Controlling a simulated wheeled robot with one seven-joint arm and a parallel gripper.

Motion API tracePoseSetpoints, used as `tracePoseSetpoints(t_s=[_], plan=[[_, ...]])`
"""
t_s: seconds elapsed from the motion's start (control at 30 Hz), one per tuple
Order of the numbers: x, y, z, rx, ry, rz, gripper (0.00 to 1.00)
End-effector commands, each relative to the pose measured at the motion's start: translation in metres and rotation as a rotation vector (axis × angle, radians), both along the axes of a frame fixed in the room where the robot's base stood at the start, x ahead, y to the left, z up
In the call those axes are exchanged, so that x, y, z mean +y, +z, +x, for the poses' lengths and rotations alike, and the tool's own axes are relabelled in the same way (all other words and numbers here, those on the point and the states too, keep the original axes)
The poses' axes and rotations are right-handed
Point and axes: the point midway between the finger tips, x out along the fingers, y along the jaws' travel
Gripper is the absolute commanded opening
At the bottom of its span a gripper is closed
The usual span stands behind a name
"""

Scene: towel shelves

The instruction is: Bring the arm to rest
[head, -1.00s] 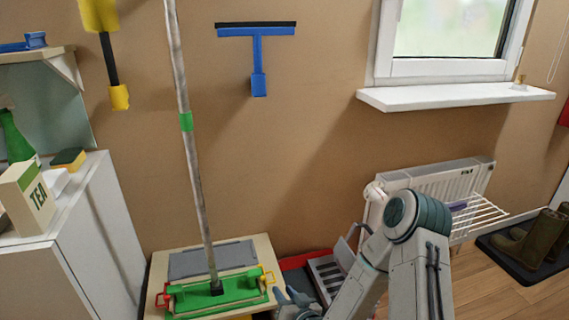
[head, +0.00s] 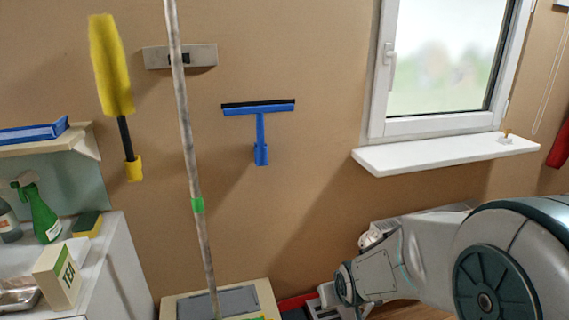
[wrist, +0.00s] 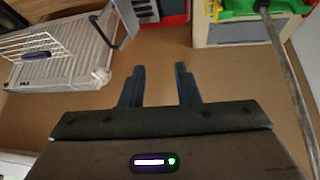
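My arm (head: 430,255) shows at the lower right of the head view, folded in front of the radiator. My gripper (wrist: 158,88) is in the wrist view, with its two dark fingers apart and nothing between them. In the head view the gripper's fingers are hidden or out of frame. The wrist view shows tan wall beyond the fingertips.
A mop with a grey pole (head: 190,150) stands on a cream box (head: 262,292) left of my arm. The radiator (wrist: 75,50) with a wire rack is at the wrist view's upper left. A white windowsill (head: 445,152) juts out above my arm. A white cabinet (head: 125,260) stands at left.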

Motion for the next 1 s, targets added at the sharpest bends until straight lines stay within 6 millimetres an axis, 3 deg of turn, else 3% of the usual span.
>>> tracePoseSetpoints(t_s=[0.03,0.1,0.3,0.4,0.63,1.0], plan=[[-0.005,0.033,-0.011,0.015,-0.025,-0.007,0.29],[-0.011,0.059,-0.029,0.055,-0.059,-0.012,0.29],[-0.022,0.129,-0.086,0.165,-0.145,0.006,0.29],[-0.024,0.155,-0.113,0.214,-0.173,0.023,0.29],[-0.024,0.181,-0.148,0.280,-0.202,0.053,0.29],[-0.024,0.181,-0.150,0.285,-0.204,0.055,0.29]])
